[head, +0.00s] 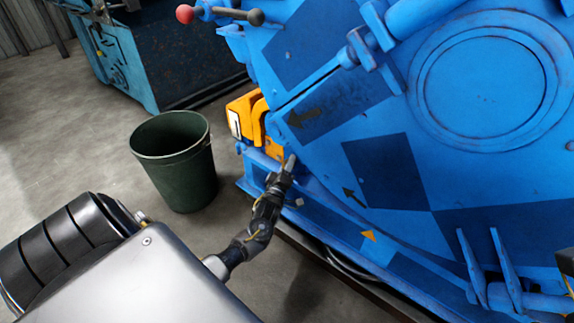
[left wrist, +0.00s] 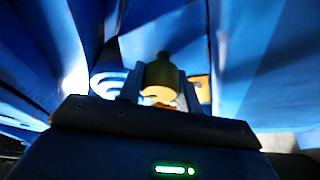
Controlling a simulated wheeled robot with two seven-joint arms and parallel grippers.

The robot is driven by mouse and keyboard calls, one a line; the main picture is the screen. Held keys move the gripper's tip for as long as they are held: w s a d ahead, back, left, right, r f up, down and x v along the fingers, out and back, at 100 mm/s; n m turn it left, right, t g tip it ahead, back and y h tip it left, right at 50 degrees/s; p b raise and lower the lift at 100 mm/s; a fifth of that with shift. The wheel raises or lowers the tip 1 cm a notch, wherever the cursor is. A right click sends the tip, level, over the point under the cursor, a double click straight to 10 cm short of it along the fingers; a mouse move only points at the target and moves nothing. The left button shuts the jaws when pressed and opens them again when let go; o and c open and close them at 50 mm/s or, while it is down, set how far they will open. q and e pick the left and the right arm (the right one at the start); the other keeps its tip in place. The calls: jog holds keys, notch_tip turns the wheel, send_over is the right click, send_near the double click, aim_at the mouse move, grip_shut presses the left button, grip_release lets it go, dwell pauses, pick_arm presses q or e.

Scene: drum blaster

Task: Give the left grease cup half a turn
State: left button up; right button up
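The left grease cup (left wrist: 160,78) shows in the left wrist view as a small olive-brass cup with a narrower knob at its top. My left gripper (left wrist: 161,92) has one grey finger on each side of it. I cannot tell whether the fingers press on the cup or stand just clear of it. In the head view my left gripper (head: 289,163) points up at the lower left of the blue drum machine (head: 335,118), close beside an orange part (head: 244,112). The cup cannot be made out there. My right gripper's fingers do not show.
A dark green bin (head: 180,170) stands on the concrete floor left of the machine. A blue lower frame (head: 330,215) runs below my left gripper. Another blue machine (head: 160,55) stands behind.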

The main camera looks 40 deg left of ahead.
pick_arm(q)
jog(key=shift+a, duration=0.15)
jog(key=shift+c, duration=0.8)
jog(key=shift+m, duration=0.5)
